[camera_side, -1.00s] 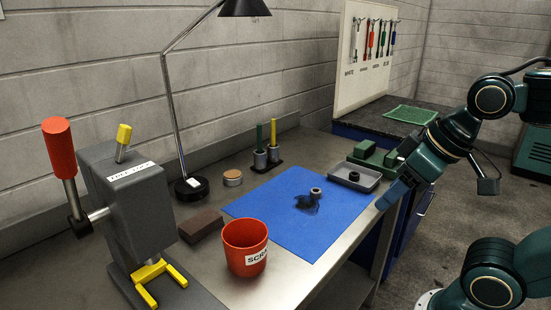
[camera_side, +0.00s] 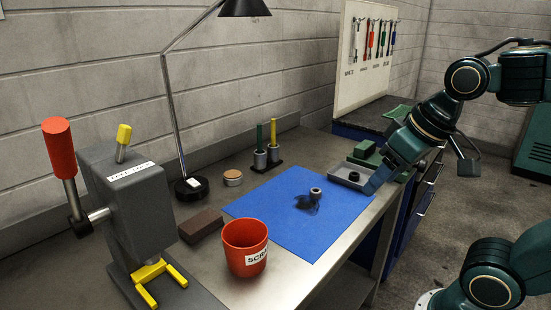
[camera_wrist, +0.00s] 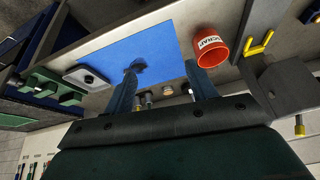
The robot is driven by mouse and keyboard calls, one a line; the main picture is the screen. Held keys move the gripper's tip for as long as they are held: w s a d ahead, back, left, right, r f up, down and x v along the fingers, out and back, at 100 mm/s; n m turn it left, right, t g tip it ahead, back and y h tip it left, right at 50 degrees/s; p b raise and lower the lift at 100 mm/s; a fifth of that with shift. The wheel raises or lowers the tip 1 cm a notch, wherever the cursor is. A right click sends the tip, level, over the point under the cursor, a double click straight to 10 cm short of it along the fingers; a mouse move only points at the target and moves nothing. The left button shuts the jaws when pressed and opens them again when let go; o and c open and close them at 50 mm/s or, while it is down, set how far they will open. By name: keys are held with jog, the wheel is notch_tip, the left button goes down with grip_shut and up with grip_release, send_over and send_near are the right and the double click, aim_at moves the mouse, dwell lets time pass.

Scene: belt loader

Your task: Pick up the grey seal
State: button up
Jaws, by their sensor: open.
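A small grey ring-shaped part (camera_side: 315,193), which looks like the grey seal, stands on the blue mat (camera_side: 275,215) beside a dark patch. In the wrist view only the dark patch shows clearly, near the tip of the left finger; I cannot make out the grey part there. A dark ring (camera_side: 353,177) lies in the grey tray (camera_side: 338,174) right of the mat. My gripper (camera_side: 371,188) is above the bench's front edge by the tray, apart from the grey part. In the wrist view my gripper (camera_wrist: 160,68) has its fingers wide apart, with nothing between them.
A red scrap bin (camera_side: 243,262) stands at the mat's near left corner, with a brown block (camera_side: 201,225) behind it. A grey press (camera_side: 140,205) with a red handle is at left. A green fixture (camera_side: 366,153) is behind the tray. A lamp (camera_side: 190,187) stands by the wall.

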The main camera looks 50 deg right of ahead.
jog(key=w+d+f+m+g, duration=0.1)
jog(key=w+d+m+g, duration=0.1)
jog(key=w+d+m, duration=0.7)
jog(key=w+d+f+m+g, duration=0.2)
jog(key=w+d+m, duration=0.15)
jog(key=w, duration=0.85)
jog(key=w+d+f+m+g, duration=0.1)
jog(key=w+d+f+m, duration=0.35)
jog(key=d+f, duration=0.2)
jog(key=shift+n, duration=0.4)
jog(key=shift+w+d+f, duration=0.1)
jog(key=shift+d+f, duration=0.1)
jog(key=shift+f, duration=1.75)
jog(key=shift+w+d+f, duration=0.1)
jog(key=shift+d+f, duration=0.05)
jog(key=shift+f, duration=1.8)
jog(key=shift+s+f, duration=0.2)
jog(key=shift+f, duration=2.35)
jog(key=c, duration=1.1)
